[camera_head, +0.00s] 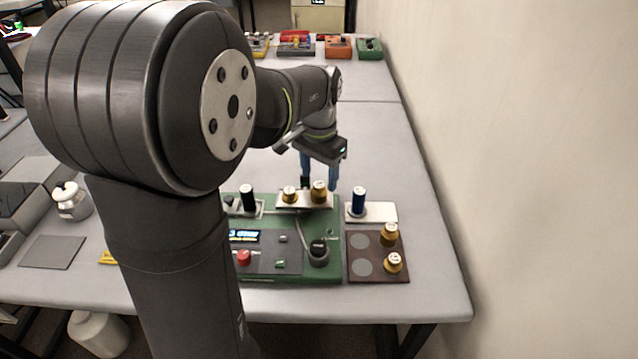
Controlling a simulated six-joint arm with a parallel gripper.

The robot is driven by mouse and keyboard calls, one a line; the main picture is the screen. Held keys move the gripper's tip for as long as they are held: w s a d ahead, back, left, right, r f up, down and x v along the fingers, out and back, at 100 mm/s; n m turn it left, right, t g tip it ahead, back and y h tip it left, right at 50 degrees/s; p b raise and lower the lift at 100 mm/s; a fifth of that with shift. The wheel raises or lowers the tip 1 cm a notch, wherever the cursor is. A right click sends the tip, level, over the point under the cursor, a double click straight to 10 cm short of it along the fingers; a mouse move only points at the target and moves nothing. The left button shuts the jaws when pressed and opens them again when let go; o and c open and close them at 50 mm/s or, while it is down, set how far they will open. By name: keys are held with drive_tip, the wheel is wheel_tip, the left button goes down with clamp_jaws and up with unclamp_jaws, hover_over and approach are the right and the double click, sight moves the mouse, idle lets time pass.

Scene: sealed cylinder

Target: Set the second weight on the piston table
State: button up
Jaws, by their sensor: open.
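A pale plate (304,205), which looks like the piston table, is at the back of a green apparatus (333,230). Two brass weights with white tops, a left one (290,194) and a right one (319,191), stand upright on it. My gripper (320,184) is open, with its blue fingers pointing down just behind or above the right weight; I cannot tell whether they touch it. Two more brass weights, a rear one (389,235) and a front one (392,263), stand on a brown rack (377,270), beside two bare grey circles.
A black upright cylinder (248,198) is left of the plate. My arm hides the apparatus's left side.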

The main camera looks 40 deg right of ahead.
sight(319, 184)
wheel_tip(319, 184, up, 8)
drive_tip(key=shift+r, duration=0.2)
drive_tip(key=shift+f, duration=0.1)
wheel_tip(319, 184, down, 12)
drive_tip(key=shift+f, duration=0.15)
wheel_tip(319, 184, up, 3)
drive_tip(key=shift+f, duration=0.1)
drive_tip(key=shift+r, duration=0.5)
drive_tip(key=shift+f, duration=0.1)
